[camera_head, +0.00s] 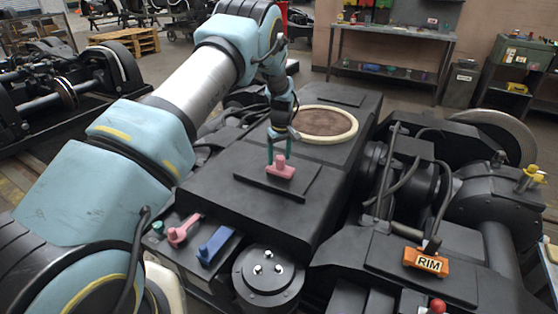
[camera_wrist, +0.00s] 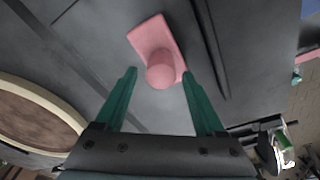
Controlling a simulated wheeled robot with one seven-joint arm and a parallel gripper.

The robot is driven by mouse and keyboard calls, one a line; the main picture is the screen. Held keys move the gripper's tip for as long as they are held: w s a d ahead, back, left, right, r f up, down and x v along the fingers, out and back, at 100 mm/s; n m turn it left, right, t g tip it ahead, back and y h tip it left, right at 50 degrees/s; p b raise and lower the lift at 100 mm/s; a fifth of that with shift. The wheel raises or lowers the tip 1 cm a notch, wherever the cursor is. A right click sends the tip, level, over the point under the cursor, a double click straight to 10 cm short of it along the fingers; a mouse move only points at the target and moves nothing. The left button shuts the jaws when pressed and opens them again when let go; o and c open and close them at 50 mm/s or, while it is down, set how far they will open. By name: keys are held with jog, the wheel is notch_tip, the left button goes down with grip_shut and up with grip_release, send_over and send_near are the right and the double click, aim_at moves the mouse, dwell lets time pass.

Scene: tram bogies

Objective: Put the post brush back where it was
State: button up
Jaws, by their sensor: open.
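A pink piece with a flat rectangular base and a rounded upright knob, seemingly the post brush (camera_head: 281,169), stands on a raised dark plate (camera_head: 250,179) on top of the bogie. In the wrist view the post brush (camera_wrist: 148,37) shows its base flat on the dark surface and its knob towards me. My gripper (camera_head: 279,155) is right above it, pointing down, with green fingers. In the wrist view the fingers of my gripper (camera_wrist: 160,73) are open, one on each side of the knob. I cannot tell whether they touch it.
A pink handled piece (camera_head: 183,231) and a blue piece (camera_head: 216,245) lie at the near left edge of the bogie. A round brown pad with a cream rim (camera_head: 345,139) is behind the plate. An orange RIM tag (camera_head: 426,262) and cables are at the right.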

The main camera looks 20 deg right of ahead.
jog(key=r+b, duration=0.1)
jog(key=r, duration=0.5)
jog(key=s+r+b, duration=0.1)
jog(key=r, duration=0.2)
jog(key=shift+s+r+b, duration=0.1)
jog(key=shift+r+b, duration=0.1)
jog(key=shift+b, duration=0.15)
jog(key=s+a+r, duration=0.2)
jog(key=a+r, duration=0.2)
jog(key=a, duration=0.8)
jog(key=s+a+r, duration=0.1)
jog(key=a+r, duration=0.3)
jog(key=a, duration=0.8)
jog(key=s+a+r+m, duration=0.1)
jog(key=s+a+m, duration=0.1)
jog(key=s+a, duration=1.4)
jog(key=shift+s+a, duration=0.15)
jog(key=shift+s, duration=0.85)
